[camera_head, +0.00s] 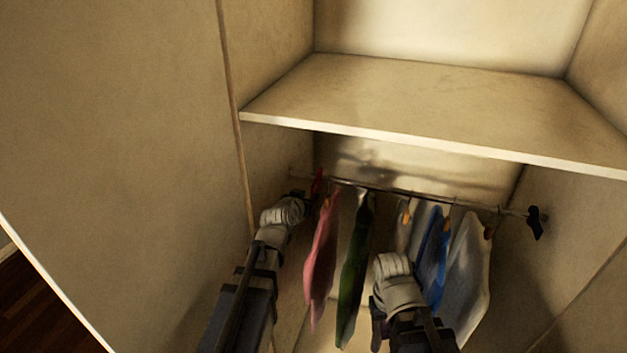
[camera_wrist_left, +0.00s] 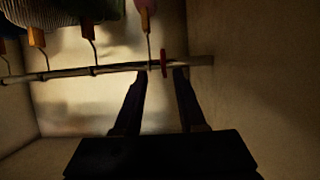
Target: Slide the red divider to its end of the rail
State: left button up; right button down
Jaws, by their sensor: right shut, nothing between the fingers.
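The red divider (camera_head: 318,184) is on the metal rail (camera_head: 388,188), near the rail's left end in the head view. In the left wrist view the divider (camera_wrist_left: 164,62) is a thin red disc, with a short stretch of bare rail between it and the side wall. My left gripper (camera_head: 306,197) is at the rail. In its wrist view its two dark fingers (camera_wrist_left: 161,74) are apart, one on each side of the divider, with gaps showing. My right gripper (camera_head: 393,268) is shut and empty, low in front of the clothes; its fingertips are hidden.
Pink (camera_head: 321,260), green (camera_head: 355,270), blue (camera_head: 433,258) and pale garments (camera_head: 467,265) hang along the rail. A black divider (camera_head: 536,222) is at the right end. A shelf (camera_head: 430,105) spans above, and the closet's side wall (camera_head: 275,165) is close to my left gripper.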

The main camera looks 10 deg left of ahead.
aim_at(313, 188)
pick_arm(q)
jog(key=b+x, duration=0.1)
jog(key=x, duration=0.1)
jog(key=b+x, duration=0.1)
jog(key=x, duration=0.2)
jog(key=b+x, duration=0.1)
jog(key=x, duration=0.2)
jog(key=shift+w+a+r, duration=0.1)
jog(key=shift+a+r, duration=0.2)
grip_shut()
dwell(1.3)
